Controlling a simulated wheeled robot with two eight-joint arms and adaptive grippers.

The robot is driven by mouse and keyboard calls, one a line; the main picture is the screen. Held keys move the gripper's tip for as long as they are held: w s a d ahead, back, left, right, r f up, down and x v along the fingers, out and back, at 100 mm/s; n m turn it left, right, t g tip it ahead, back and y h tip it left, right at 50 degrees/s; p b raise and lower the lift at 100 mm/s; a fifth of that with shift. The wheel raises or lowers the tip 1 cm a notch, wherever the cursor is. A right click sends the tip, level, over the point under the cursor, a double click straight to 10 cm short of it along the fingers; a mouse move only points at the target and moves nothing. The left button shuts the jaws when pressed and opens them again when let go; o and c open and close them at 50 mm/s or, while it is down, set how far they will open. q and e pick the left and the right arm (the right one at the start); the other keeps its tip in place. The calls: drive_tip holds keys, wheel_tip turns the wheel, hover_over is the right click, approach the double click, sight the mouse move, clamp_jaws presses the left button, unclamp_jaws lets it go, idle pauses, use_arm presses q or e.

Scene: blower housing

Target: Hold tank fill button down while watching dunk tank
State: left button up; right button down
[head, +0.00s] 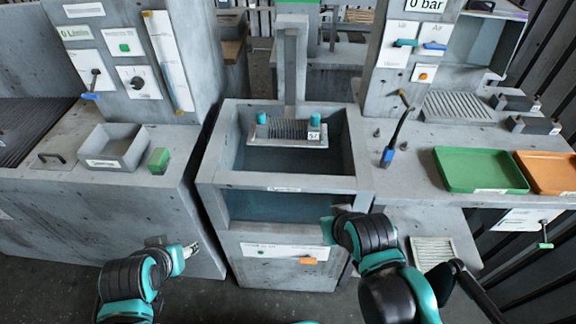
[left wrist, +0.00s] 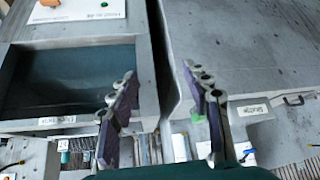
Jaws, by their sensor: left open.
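The grey dunk tank (head: 210,172) stands in the middle of the head view, with dark blue liquid (head: 290,206) behind its front window. A finned part (head: 285,129) with teal ends sits at the tank's open top. The white panel (head: 285,252) on the tank's front carries a small green button (head: 262,251) and an orange handle (head: 308,261). The button also shows in the left wrist view (left wrist: 104,3). My left gripper (left wrist: 159,75) is open and empty, apart from the button; it shows left of the tank front in the head view (head: 185,249). My right gripper (head: 333,224) is by the tank's right front; its fingers are unclear.
The left bench has a grey bin (head: 112,149), a green block (head: 159,160) and a panel with another green button (head: 124,47). The right bench holds a green tray (head: 480,169), an orange tray (head: 552,172) and a blue-tipped tool (head: 388,156). A narrow gap separates the tank and left bench.

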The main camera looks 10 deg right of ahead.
idle(0.4)
use_arm(q)
clamp_jaws()
idle(1.2)
